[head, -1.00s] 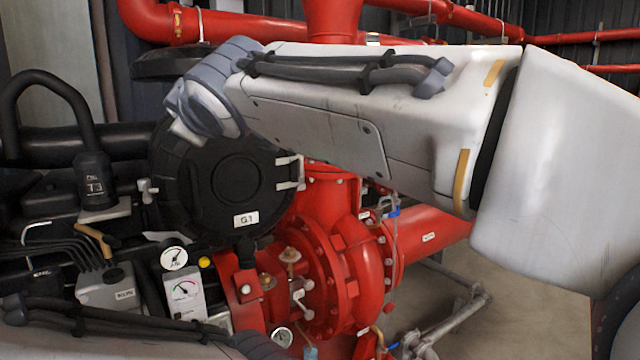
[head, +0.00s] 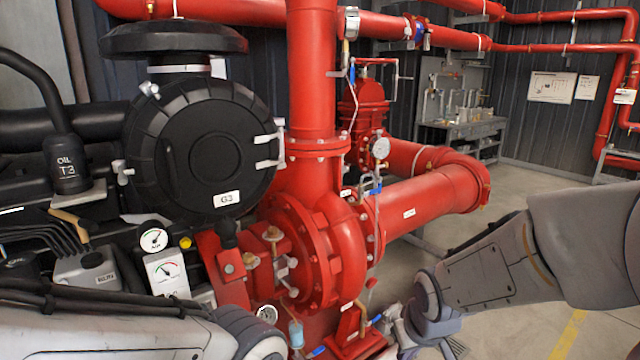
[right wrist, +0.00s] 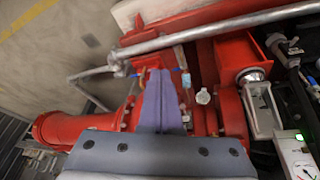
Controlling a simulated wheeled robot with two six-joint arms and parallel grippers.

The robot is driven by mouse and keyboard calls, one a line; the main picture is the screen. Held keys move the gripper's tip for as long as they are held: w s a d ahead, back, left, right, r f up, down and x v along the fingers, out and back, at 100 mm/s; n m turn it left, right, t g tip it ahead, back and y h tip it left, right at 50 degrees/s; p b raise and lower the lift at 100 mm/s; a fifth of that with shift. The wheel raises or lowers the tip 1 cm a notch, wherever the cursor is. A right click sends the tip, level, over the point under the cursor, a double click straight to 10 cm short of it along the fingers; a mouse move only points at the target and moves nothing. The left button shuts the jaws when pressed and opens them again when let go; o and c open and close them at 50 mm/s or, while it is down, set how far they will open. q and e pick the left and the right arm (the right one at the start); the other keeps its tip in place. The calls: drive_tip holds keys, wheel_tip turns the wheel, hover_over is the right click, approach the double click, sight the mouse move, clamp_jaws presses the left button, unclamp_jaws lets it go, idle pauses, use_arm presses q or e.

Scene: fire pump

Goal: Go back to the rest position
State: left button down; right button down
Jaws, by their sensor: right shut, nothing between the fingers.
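My right arm reaches in from the right in the head view. Its gripper (head: 432,346) hangs low, at the bottom edge, to the right of the red pump (head: 318,262), and is partly cut off. In the right wrist view its fingers (right wrist: 160,85) are together and empty, pointing towards the red pump and pipes, which look blurred. No contact with them can be made out. My left arm lies across the lower left corner of the head view; its gripper is out of the frame.
The black round housing (head: 205,150) marked G3 and the gauges (head: 160,255) stand at the left. A thick red pipe (head: 425,205) runs right behind my right gripper. The floor (head: 510,225) at the right is open. A workbench (head: 465,130) stands far back.

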drive_tip(key=s+d+f+m+g, duration=0.2)
drive_tip(key=s+d+f, duration=0.15)
drive_tip(key=s, duration=0.25)
drive_tip(key=s+a+r+n+g+p, duration=0.2)
drive_tip(key=s+a+r+n+p, duration=0.3)
drive_tip(key=s+a+r, duration=0.6)
drive_tip(key=s+a+n, duration=0.2)
drive_tip(key=a, duration=0.1)
drive_tip(key=shift+s+y, duration=0.4)
